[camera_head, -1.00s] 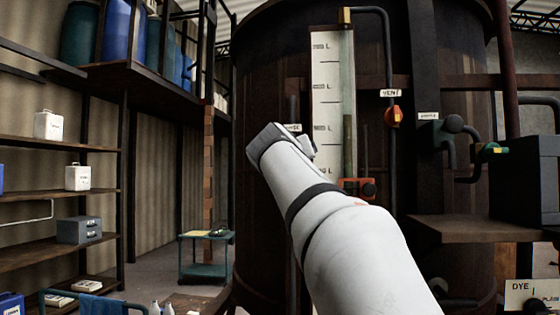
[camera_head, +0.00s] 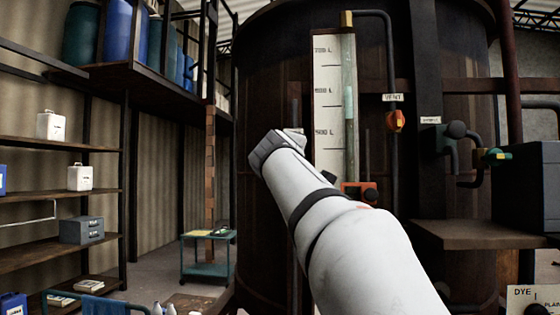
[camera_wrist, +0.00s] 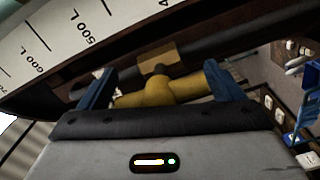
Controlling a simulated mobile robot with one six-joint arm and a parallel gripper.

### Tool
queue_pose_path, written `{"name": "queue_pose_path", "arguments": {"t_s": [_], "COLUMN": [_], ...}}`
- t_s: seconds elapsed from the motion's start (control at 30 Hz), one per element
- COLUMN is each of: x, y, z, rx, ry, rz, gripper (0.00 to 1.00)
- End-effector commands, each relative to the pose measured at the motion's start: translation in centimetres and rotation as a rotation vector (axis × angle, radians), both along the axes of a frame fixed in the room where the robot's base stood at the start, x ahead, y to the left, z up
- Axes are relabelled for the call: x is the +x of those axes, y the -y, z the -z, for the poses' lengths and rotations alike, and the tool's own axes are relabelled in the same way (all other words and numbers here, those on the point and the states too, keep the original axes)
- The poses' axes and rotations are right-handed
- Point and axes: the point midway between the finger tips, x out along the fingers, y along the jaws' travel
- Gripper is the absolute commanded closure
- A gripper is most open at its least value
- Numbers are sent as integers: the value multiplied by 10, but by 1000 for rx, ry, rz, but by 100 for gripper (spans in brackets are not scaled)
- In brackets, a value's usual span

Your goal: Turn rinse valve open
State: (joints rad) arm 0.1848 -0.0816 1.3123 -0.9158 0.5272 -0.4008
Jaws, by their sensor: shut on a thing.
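In the head view my arm's end (camera_head: 275,148) is up against the large dark vat (camera_head: 270,90), left of the gauge. It hides the handle and fingers there. I cannot tell the valve's exact setting.
A white level gauge (camera_head: 328,105) stands just right of my arm's end. A brown ledge (camera_head: 475,234) juts out at right. Shelves (camera_head: 60,195) and a teal cart (camera_head: 207,270) stand left.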

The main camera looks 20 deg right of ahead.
Motion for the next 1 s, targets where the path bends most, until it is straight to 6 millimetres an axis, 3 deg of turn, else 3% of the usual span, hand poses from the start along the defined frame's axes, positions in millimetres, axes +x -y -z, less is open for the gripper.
{"name": "queue_pose_path", "arguments": {"t_s": [0.33, 0.87, 0.9, 1.0], "x": [-1, -1, -1, -1], "y": [-1, 0, 0, 0], "z": [-4, -3, -3, -2], "rx": [-109, -125, -125, -124], "ry": [-65, -79, -79, -79], "rz": [-2, 1, 1, 0], "gripper": [35, 34, 8, 0]}}
